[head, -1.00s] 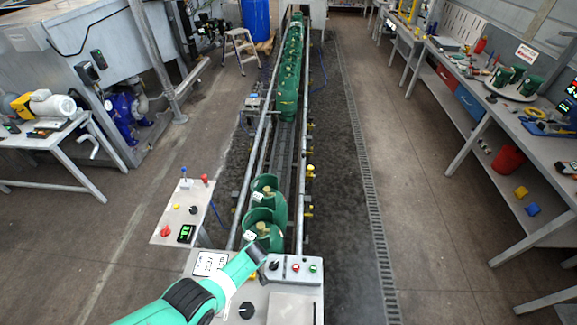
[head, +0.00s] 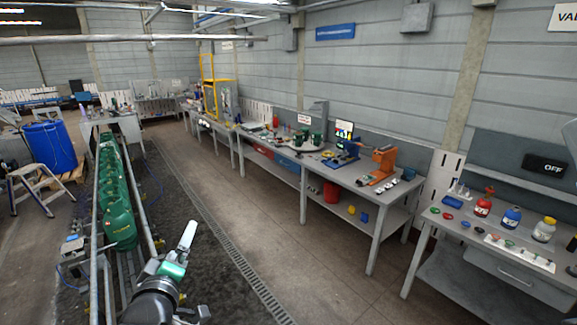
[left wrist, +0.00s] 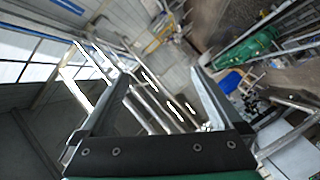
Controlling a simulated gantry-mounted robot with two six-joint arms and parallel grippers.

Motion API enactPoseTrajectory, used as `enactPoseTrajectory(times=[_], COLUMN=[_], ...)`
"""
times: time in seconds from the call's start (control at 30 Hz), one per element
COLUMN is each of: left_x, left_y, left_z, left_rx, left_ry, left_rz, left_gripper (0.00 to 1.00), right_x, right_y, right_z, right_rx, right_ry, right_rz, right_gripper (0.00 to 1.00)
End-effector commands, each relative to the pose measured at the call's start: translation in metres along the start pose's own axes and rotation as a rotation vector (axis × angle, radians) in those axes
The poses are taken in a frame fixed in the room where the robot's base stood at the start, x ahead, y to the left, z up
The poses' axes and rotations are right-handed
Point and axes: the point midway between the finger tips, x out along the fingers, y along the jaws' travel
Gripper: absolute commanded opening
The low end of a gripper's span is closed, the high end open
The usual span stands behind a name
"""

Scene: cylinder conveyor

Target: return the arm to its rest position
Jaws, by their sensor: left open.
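My left gripper (head: 193,268) shows at the bottom left of centre in the head view, at the end of a dark arm link with a teal part. One pale finger points up and to the right. In the left wrist view the left gripper (left wrist: 160,72) has its two fingers spread wide with nothing between them. It is held in the air, apart from the conveyor and benches. My right gripper is not in view.
A workbench (head: 375,205) with tools runs along the right wall. The floor (head: 275,235) between is clear.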

Motion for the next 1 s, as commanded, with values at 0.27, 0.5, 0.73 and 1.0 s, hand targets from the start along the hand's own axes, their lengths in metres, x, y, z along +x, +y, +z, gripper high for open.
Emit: enactPoseTrajectory(times=[0.27,0.5,0.73,1.0], left_x=[-0.147,-0.297,-0.297,-0.297], left_y=[0.176,0.226,0.228,0.228], left_z=[-0.101,-0.153,-0.152,-0.152], left_rx=[0.222,0.563,0.755,0.755], left_ry=[0.296,0.694,0.773,0.773], left_rz=[0.507,0.734,0.676,0.675], left_gripper=[1.0,1.0,1.0,1.0], right_x=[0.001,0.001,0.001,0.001], right_y=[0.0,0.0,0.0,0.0], right_z=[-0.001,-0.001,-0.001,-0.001], right_rx=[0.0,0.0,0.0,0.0], right_ry=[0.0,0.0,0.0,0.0], right_rz=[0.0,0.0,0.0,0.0], right_gripper=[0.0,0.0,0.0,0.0])
